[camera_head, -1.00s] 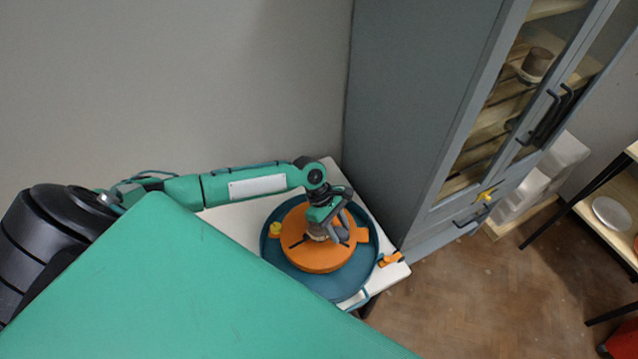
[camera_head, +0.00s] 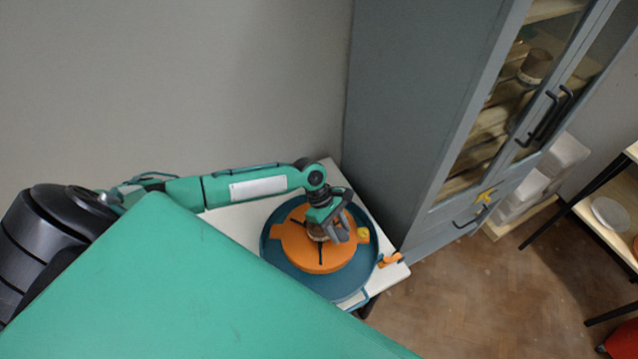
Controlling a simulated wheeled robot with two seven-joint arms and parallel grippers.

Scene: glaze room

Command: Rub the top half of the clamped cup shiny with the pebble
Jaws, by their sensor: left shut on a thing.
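The cup (camera_head: 316,237) is small and brownish. It stands at the middle of an orange wheel head (camera_head: 318,262) with dark slots, mostly covered by my gripper. A yellow knob (camera_head: 363,232) sits on the wheel's right lug. My left gripper (camera_head: 333,232) is over the cup, shut, its fingers at the cup's right side. The pebble between the fingers is too small and hidden to make out, and I cannot tell whether it touches the cup. My right gripper is not in view.
The wheel sits in a round blue basin (camera_head: 347,290) on a white table (camera_head: 237,222). An orange clamp (camera_head: 391,259) is at the table's right edge. A tall grey cabinet (camera_head: 420,110) stands close behind, to the right. A wooden shelf (camera_head: 590,212) stands far right, with open floor between.

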